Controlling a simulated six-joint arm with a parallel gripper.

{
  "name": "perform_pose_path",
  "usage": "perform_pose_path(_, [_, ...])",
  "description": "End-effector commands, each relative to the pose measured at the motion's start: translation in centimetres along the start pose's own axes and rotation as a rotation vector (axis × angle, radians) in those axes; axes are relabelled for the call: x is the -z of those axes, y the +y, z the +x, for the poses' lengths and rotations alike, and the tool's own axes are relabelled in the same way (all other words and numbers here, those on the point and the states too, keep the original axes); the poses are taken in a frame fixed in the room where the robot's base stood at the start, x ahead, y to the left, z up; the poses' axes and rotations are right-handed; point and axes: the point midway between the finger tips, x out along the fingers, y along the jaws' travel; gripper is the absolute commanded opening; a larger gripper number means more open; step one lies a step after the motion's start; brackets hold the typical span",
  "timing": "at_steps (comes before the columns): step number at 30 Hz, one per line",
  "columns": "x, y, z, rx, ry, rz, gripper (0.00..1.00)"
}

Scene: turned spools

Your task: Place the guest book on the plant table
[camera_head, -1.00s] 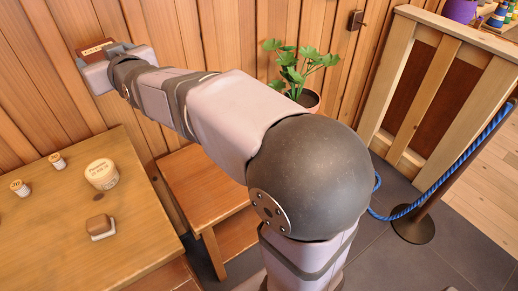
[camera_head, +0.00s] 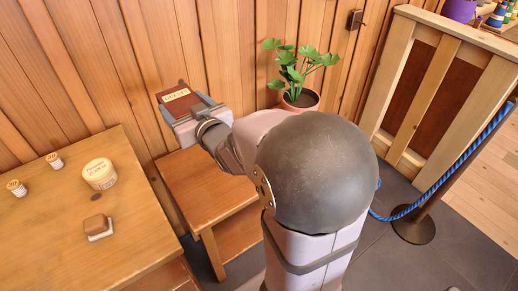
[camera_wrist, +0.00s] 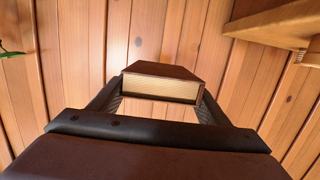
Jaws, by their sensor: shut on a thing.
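The guest book (camera_head: 183,92) is reddish brown with a pale label on its cover. My gripper (camera_head: 192,108) is shut on it and holds it up in front of the wood wall, above the plant table. In the wrist view the book (camera_wrist: 160,84) shows its pale page edge between the two fingers of my gripper (camera_wrist: 160,105). The plant table (camera_head: 205,190) is a low wooden table with a lower shelf. A potted plant (camera_head: 300,98) stands at its back right. My arm hides part of the tabletop.
A larger wooden table (camera_head: 75,215) on the left carries a round tub (camera_head: 99,174), two small spools and a brown-topped block (camera_head: 96,227). A wooden gate (camera_head: 440,95) and a blue rope (camera_head: 440,180) on a dark post stand right. The plant table's left part looks bare.

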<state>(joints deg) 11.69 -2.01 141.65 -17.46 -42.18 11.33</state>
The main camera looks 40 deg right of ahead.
Motion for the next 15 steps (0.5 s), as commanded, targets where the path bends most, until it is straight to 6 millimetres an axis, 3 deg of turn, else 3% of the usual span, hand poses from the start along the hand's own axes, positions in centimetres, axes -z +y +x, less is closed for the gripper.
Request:
perform_pose_path(9, [-8.4,0.0,1.2,-0.001,-0.01,0.002,0.37])
perform_pose_path(15, [-13.0,0.0,2.0,0.0,-0.006,0.002,0.37])
